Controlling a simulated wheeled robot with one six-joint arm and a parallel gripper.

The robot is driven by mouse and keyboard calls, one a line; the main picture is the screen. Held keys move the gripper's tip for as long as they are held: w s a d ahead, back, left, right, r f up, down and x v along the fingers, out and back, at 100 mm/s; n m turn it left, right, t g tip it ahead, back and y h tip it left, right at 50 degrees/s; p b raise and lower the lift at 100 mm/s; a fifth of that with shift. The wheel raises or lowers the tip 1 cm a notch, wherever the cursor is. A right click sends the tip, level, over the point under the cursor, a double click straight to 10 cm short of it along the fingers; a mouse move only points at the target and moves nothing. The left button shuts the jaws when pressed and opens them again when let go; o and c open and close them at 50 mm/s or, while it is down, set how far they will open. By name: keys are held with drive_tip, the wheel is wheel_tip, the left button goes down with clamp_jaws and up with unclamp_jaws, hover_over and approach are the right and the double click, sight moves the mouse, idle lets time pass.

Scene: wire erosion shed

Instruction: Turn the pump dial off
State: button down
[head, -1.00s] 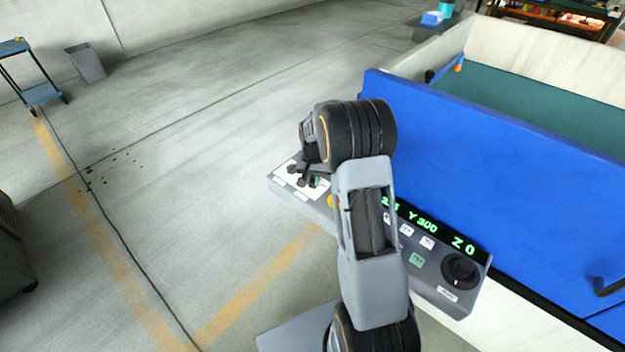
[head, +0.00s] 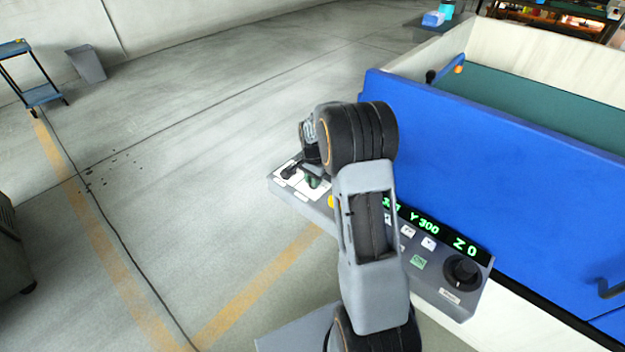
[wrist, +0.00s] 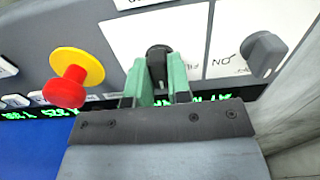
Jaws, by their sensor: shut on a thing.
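My gripper (wrist: 157,72) has green fingers and is shut on a black dial (wrist: 158,52) on a white plate of the control panel (wrist: 35,35). The dial's lower end points toward a partly hidden, upside-down label. A second, grey dial (wrist: 263,54) sits apart on the plate to the right, beside upside-down "ON" lettering. I cannot read which label names the pump. In the head view the gripper (head: 313,181) is at the panel's left end, with the arm hiding part of it.
A red and yellow emergency stop button (wrist: 76,76) stands out left of the gripper. The panel also has a green display (head: 440,230), small buttons and a large black knob (head: 463,270). A blue-walled tank (head: 490,180) stands behind.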

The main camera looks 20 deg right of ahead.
idle(0.4)
drive_tip(key=c, duration=1.1)
unclamp_jaws()
drive_tip(key=shift+o, duration=0.2)
wheel_tip(320, 180, up, 14)
drive_tip(key=shift+f, duration=0.1)
drive_tip(key=s+a+r+n+t+p, duration=0.1)
drive_tip(key=s+a+n, duration=0.4)
drive_tip(key=s, duration=0.6)
drive_tip(key=s+a+r+n+t, duration=0.1)
drive_tip(key=s+a+n+t, duration=0.1)
drive_tip(key=s+a+n, duration=0.4)
drive_tip(key=shift+s+r+n+t+p, duration=0.35)
drive_tip(key=shift+s+n, duration=0.65)
drive_tip(key=shift+s, duration=1.55)
